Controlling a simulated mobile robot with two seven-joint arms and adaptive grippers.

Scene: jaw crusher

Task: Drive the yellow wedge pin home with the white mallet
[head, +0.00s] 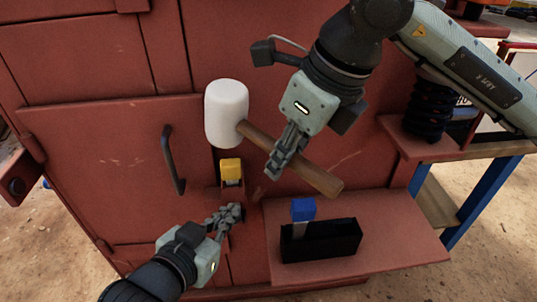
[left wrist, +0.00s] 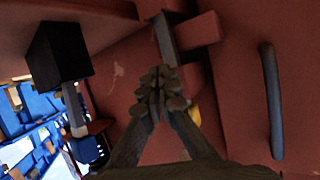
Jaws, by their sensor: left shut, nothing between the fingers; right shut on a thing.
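The yellow wedge pin (head: 231,169) stands in a red bracket on the front of the red machine, its yellow top showing. In the left wrist view a yellow piece (left wrist: 194,116) shows partly behind a finger. The mallet has a white head (head: 227,113) and a wooden handle (head: 318,177). My right gripper (head: 276,168) is shut on the handle, and the head hangs above the pin in the picture, apart from it. My left gripper (head: 237,211) is shut and empty just below the pin's bracket; its closed fingers (left wrist: 158,92) fill the middle of the left wrist view.
A black open box (head: 321,241) holding a blue-topped piece (head: 303,209) sits on a red shelf (head: 400,257) at the lower right. A dark door handle (head: 172,160) stands out left of the pin. A coiled black spring (head: 431,113) is at the right.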

